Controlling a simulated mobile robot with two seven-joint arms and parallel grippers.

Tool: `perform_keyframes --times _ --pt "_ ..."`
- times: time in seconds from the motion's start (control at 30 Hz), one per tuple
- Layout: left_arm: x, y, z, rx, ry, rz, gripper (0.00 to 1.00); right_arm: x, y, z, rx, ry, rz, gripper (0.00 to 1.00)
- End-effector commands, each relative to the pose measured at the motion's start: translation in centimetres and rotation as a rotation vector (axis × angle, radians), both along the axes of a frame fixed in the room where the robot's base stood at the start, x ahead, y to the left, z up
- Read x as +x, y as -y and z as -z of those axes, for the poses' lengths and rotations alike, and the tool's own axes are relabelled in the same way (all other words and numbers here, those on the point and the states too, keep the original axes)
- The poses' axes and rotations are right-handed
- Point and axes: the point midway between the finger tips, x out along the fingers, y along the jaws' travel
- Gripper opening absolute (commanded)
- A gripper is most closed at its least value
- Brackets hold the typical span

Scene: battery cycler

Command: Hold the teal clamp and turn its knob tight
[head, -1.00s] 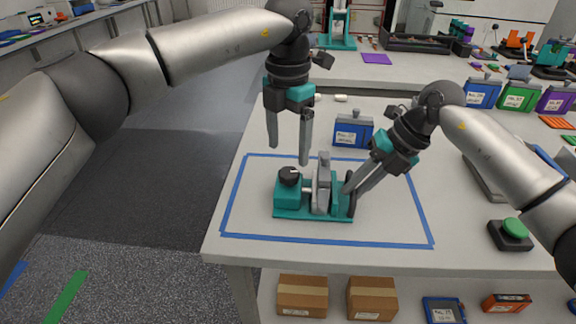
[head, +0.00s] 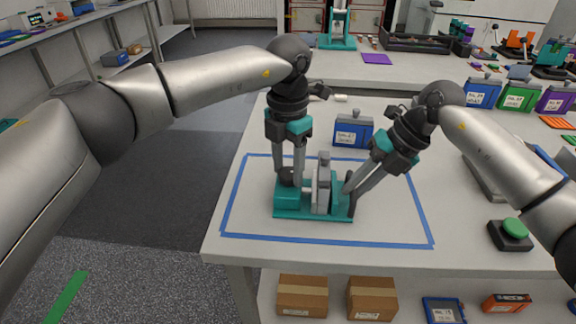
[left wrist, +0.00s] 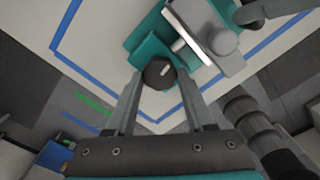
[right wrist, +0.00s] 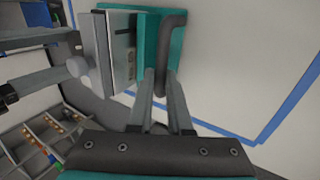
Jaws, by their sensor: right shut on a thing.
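The teal clamp (head: 287,197) sits on the table inside a blue tape outline. A grey block with a metal plate (head: 321,190) stands in it. The round black knob (left wrist: 159,72) with a white mark is on top at the clamp's left end. My left gripper (left wrist: 160,88) points down at the knob, its open fingers on either side with gaps visible in the left wrist view. My right gripper (right wrist: 165,75) is shut on the clamp's dark handle (right wrist: 170,40) at the right end; the fingers partly hide it. The left fingers partly hide the knob in the head view.
Blue tape (head: 330,239) frames the work spot. A blue battery pack (head: 352,131) stands just behind it. A green push button (head: 515,228) is at the right. The table in front of the clamp is clear.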

Motion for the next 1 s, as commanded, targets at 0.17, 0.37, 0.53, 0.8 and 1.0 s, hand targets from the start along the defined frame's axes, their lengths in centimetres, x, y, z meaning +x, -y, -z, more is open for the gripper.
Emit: perform_keyframes --times 0.17,0.37,0.53,0.8,1.0 --pt "0.0 0.01 -0.03 0.0 0.0 0.0 0.32 0.02 -0.02 -0.06 0.001 0.001 0.0 0.0" --pt "0.0 0.01 -0.04 0.0 0.0 0.0 0.09 0.02 -0.02 -0.06 0.001 0.001 0.0 0.0" --pt "-0.01 0.02 -0.05 0.0 0.0 0.001 0.0 0.02 -0.02 -0.06 0.001 0.001 0.0 0.0" --pt "0.01 0.02 -0.07 -0.001 0.001 0.05 0.0 0.02 -0.03 -0.05 0.001 0.001 0.0 0.0" --pt "0.03 0.01 -0.07 -0.001 0.001 0.168 0.0 0.02 -0.03 -0.05 0.001 0.001 0.0 0.0"
